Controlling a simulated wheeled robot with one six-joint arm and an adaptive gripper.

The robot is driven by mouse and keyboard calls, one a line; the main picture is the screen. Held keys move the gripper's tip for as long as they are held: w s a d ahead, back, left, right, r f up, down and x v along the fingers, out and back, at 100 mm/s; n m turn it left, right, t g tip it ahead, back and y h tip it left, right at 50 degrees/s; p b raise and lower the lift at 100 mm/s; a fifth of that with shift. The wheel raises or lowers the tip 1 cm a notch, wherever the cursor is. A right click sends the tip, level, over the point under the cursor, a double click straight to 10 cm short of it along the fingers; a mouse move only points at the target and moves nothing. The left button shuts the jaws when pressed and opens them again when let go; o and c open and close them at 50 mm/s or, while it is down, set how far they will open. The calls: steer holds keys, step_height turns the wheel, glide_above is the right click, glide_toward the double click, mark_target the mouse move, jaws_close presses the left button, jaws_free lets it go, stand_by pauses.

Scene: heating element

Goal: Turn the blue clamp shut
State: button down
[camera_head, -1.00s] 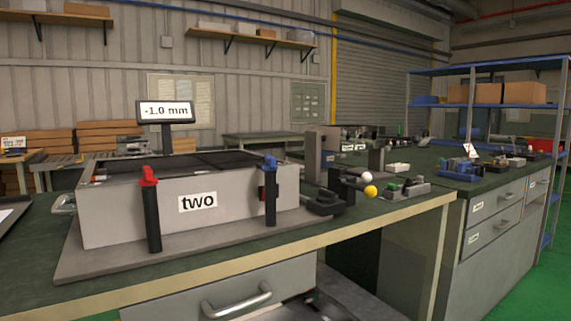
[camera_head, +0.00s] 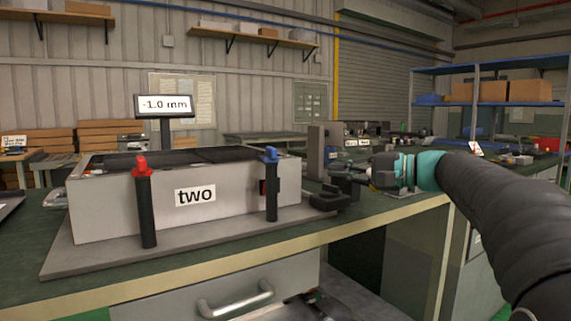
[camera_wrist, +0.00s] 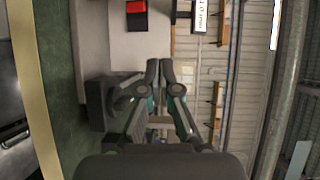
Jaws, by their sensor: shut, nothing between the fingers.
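The blue clamp (camera_head: 271,155) is a small blue handle on top of a black post (camera_head: 271,195), at the right front corner of the grey box labelled "two" (camera_head: 110,206). A matching red clamp (camera_head: 140,165) tops the black post at the box's left front. My gripper (camera_head: 335,170) is to the right of the blue clamp, apart from it, pointing left. In the wrist view my gripper's fingers (camera_wrist: 158,68) are together with nothing between them. I cannot make out the blue clamp in the wrist view; a red block with black parts (camera_wrist: 136,8) shows at the top.
A display (camera_head: 164,105) reading "-1.0 mm" stands behind the box. A low black fixture (camera_head: 328,199) sits on the bench just right of the blue clamp's post, below my gripper. The bench's front edge (camera_head: 200,269) runs below the box.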

mark_target(267, 154)
steer(key=w+a+r+y, duration=0.1)
steer(key=w+a, duration=0.3)
steer(key=a, duration=0.8)
steer(key=shift+r+p, duration=0.25)
steer(key=shift+p, duration=0.1)
steer(key=shift+f, duration=0.1)
